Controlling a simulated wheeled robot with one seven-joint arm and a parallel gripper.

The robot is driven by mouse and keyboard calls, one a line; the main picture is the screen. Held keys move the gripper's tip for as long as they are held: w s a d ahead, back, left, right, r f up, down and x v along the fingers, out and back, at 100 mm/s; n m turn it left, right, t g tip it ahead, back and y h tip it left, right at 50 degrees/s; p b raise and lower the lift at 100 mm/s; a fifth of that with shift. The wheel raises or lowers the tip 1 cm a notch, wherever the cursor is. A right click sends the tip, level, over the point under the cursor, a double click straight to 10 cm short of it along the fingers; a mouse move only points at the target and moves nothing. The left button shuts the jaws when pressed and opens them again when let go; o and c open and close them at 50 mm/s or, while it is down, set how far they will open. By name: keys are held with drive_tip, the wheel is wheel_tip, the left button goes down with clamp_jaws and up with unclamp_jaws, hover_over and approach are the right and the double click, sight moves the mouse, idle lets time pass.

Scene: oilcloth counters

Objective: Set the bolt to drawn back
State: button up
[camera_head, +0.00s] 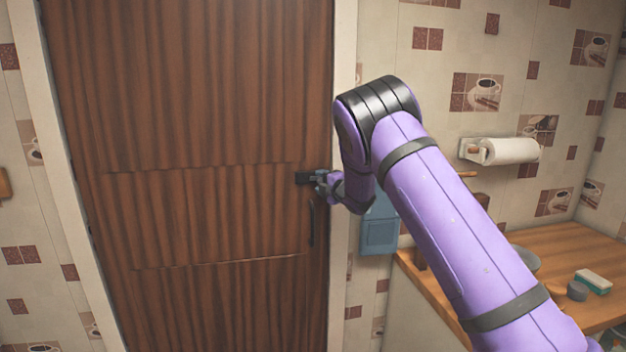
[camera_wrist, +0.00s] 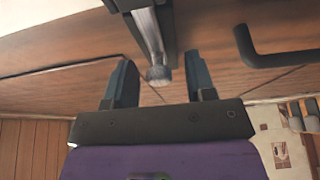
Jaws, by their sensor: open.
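The bolt (camera_wrist: 150,38) shows in the wrist view as a metal bar in a dark housing on the brown wooden door (camera_head: 200,100). Its round knob (camera_wrist: 159,75) hangs between the two fingers of my gripper (camera_wrist: 160,82). The fingers are open, one on each side of the knob, with a gap to it on both sides. In the head view my gripper (camera_head: 312,179) is at the door's right edge, beside the dark bolt housing (camera_head: 303,178). My gripper and wrist hide part of the bolt there, so I cannot tell how far it is drawn.
A dark door handle (camera_head: 312,222) is just below the bolt; it also shows in the wrist view (camera_wrist: 270,58). A blue box (camera_head: 379,235) hangs on the wall to the right. A wooden counter (camera_head: 560,245) holds a sponge (camera_head: 593,282), below a paper roll (camera_head: 511,151).

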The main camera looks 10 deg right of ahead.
sight(299, 179)
drive_tip(key=shift+w+a, duration=0.1)
drive_tip(key=shift+w, duration=0.1)
drive_tip(key=shift+c, duration=0.2)
clamp_jaws()
drive_tip(key=a, duration=0.5)
drive_tip(key=shift+o, duration=0.2)
unclamp_jaws()
